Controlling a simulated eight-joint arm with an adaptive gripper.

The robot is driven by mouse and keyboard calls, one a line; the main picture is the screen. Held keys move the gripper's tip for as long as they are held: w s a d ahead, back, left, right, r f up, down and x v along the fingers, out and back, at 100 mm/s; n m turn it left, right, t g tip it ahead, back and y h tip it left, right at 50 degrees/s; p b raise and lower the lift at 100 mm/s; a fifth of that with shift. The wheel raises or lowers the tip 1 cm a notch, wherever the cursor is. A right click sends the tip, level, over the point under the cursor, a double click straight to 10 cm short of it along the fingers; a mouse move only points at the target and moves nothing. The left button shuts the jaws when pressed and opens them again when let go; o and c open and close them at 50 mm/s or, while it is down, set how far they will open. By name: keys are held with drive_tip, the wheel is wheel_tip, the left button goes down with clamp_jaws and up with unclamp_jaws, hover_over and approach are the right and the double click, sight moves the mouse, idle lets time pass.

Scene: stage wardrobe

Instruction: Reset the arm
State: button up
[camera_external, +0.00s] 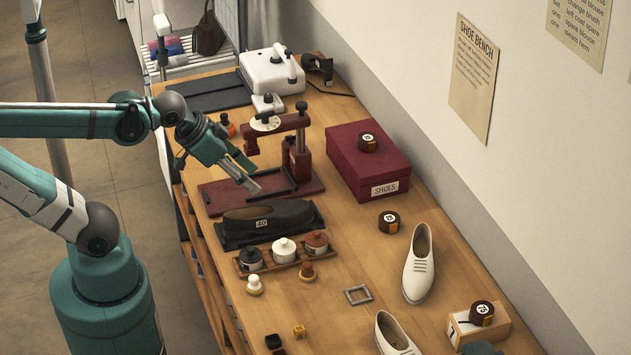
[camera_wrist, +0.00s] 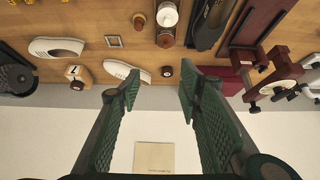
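My gripper (camera_external: 250,175) is above the far part of the bench, in front of the dark red stand (camera_external: 299,160) and over its base. In the wrist view my gripper (camera_wrist: 161,84) has its two green fingers well apart, with nothing between them. The wall and a paper sign (camera_wrist: 154,157) show between and below the fingers. In the external view, my arm reaches in from the left with the gripper tilted down to the right. Whether the gripper touches the stand cannot be told.
A maroon shoe box (camera_external: 357,168) stands to the right, with a round tin on top. A black shoe form (camera_external: 268,220), a rack of small pots (camera_external: 262,262) and white shoes (camera_external: 419,264) lie nearer. A white machine (camera_external: 272,72) stands at the back. Bare wood surrounds the small grey frame (camera_external: 358,295).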

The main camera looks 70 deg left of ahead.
drive_tip(key=shift+f+b, duration=0.95)
drive_tip(key=shift+f, duration=0.35)
